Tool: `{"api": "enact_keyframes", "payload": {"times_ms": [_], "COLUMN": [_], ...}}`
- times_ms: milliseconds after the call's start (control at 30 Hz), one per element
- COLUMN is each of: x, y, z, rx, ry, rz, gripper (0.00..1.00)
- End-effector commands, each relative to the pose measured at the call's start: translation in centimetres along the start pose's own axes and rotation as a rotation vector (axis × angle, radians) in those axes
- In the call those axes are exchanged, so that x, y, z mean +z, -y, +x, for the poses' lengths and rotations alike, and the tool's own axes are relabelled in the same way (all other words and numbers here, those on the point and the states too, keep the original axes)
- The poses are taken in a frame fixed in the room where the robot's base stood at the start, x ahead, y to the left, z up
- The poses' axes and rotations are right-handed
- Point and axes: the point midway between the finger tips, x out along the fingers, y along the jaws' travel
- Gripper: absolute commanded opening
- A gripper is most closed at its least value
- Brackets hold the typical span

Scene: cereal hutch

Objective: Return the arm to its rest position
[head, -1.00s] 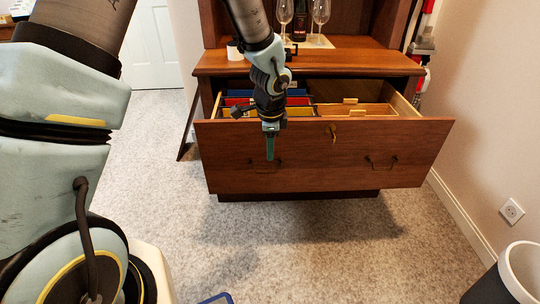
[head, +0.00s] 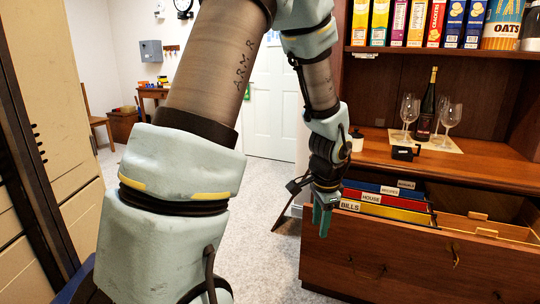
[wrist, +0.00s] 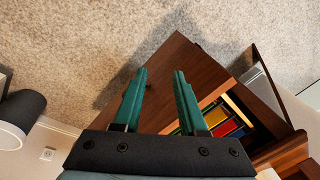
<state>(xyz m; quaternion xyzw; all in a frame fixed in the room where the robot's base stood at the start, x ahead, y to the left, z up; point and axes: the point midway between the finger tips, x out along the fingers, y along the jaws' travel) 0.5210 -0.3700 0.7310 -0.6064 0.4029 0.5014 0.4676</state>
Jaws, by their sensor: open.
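My gripper (head: 321,222) hangs fingers-down at the left front corner of the open drawer (head: 400,262) in the head view. Its two green fingers show apart and empty in the wrist view (wrist: 160,78). The arm reaches from the top of the head view down to it, bent at the elbow. Below the fingers the wrist view shows the drawer front (wrist: 185,80) and carpet. I cannot tell whether the gripper touches the drawer front.
The drawer holds blue, red and yellow folders (head: 385,203). On the hutch counter (head: 455,168) stand a dark bottle (head: 426,105), glasses (head: 449,117) and a white cup (head: 357,140). Cereal boxes (head: 417,22) line the shelf above.

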Motion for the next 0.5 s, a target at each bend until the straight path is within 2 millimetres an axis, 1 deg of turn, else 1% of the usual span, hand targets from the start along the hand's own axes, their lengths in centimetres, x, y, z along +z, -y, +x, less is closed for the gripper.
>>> {"api": "enact_keyframes", "payload": {"times_ms": [33, 67, 100, 200, 300, 500], "x": [3.5, 5.2, 7.4, 11.9, 15.5, 21.0], "y": [1.3, 1.7, 2.0, 2.2, 1.9, 0.2], "z": [-1.4, -1.9, -2.7, -4.2, -5.4, -7.2], "rx": [-0.003, -0.001, 0.001, 0.006, 0.011, 0.02], "ry": [0.009, 0.014, 0.02, 0.029, 0.032, 0.03], "rz": [-0.166, -0.257, -0.372, -0.625, -0.837, -1.209], "gripper": [0.41, 0.41, 0.41, 0.41, 0.41, 0.41]}}
